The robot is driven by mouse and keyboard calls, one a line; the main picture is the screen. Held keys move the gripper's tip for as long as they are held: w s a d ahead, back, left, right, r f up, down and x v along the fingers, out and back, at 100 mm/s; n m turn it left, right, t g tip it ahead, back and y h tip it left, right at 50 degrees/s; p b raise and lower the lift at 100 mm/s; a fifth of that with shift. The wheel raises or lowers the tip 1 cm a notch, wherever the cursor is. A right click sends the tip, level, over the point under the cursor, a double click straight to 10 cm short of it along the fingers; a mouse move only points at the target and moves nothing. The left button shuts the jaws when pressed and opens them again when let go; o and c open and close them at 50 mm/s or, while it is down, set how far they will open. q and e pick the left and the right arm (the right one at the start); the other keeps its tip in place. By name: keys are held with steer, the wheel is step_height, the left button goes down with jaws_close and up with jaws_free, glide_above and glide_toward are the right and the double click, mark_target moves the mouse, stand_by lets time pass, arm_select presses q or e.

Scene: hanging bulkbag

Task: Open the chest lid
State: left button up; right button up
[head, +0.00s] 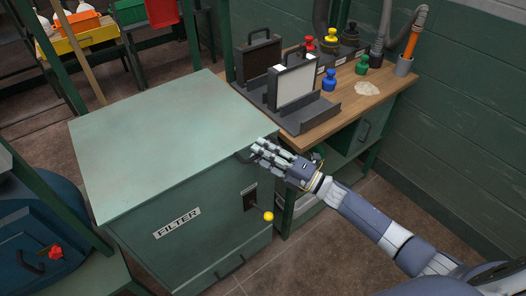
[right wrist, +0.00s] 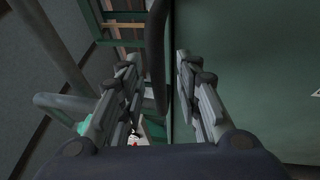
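The green chest (head: 190,235) stands in the middle of the head view, with a "FILTER" label on its front. Its pale green lid (head: 165,135) lies flat and closed on top. A dark handle (head: 243,157) sits at the lid's front edge near the right corner. My right gripper (head: 262,152) is at this handle, partly hiding it. In the right wrist view the fingers (right wrist: 160,85) are apart, with a dark curved bar (right wrist: 157,50), apparently the handle, between them. I cannot tell whether a finger touches it. My left gripper is not in view.
A yellow knob (head: 268,216) sticks out of the chest front. A blue rounded container (head: 40,235) stands at left. A green wall is at right.

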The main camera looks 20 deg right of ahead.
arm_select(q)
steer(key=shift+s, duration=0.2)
arm_select(e)
steer(key=shift+c, duration=0.5)
steer(key=c, duration=0.5)
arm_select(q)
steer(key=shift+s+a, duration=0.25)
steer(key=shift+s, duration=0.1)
arm_select(e)
jaws_close()
